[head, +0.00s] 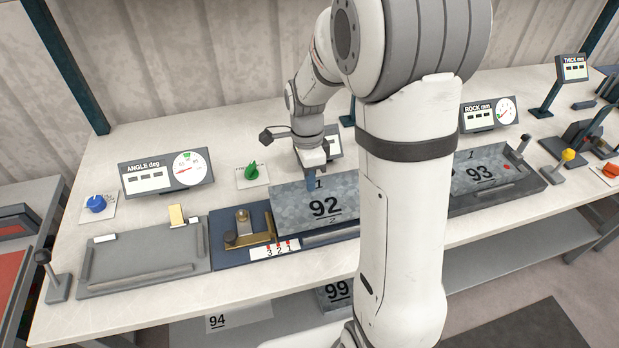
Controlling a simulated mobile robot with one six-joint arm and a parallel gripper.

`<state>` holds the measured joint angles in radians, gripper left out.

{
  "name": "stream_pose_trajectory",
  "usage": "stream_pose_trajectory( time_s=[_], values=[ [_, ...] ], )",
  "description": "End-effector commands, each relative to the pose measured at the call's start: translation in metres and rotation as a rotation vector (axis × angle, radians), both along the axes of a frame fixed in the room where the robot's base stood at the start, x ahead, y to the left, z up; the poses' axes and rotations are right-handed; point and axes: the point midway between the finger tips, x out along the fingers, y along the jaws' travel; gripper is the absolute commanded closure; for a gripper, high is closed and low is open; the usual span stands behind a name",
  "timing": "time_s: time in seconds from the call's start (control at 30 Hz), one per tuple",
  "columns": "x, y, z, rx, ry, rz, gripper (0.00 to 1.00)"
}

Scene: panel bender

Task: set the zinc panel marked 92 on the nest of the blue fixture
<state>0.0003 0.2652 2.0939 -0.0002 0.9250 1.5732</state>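The zinc panel marked 92 (292,208) is a mottled grey sheet over the right part of the blue fixture (222,252). It also bears the small marks 1 and 2. My arm hides its right end. I cannot tell whether it rests on the nest or is held just above it. My gripper (311,181) points down at the panel's far edge, by the mark 1. One bluish finger shows against the panel; the other is hidden, so the grip is unclear. The fixture has a brass clamp (243,221) on the left and a white label reading 3 2 1 (275,249).
A grey fixture (130,258) stands empty to the left. A dark fixture (535,182) to the right holds panel 93 (478,172). Panels 94 (222,319) and 99 (336,294) lie below the bench. An angle display (165,172) and a green knob (251,171) stand behind.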

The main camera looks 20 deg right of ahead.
Motion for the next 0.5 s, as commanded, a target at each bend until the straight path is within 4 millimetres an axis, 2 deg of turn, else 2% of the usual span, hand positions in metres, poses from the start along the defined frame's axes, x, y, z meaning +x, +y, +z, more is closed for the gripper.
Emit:
stream_pose_trajectory(
  time_s=[0.37,0.4,0.5],
  values=[
    [0.0001,0.0003,-0.0031,0.0,0.0,0.001,1.0],
    [0.0001,0.0003,-0.0022,0.0,0.0,0.001,0.94],
    [0.0,0.0004,-0.0021,0.0,0.0,0.001,0.86]
  ],
)
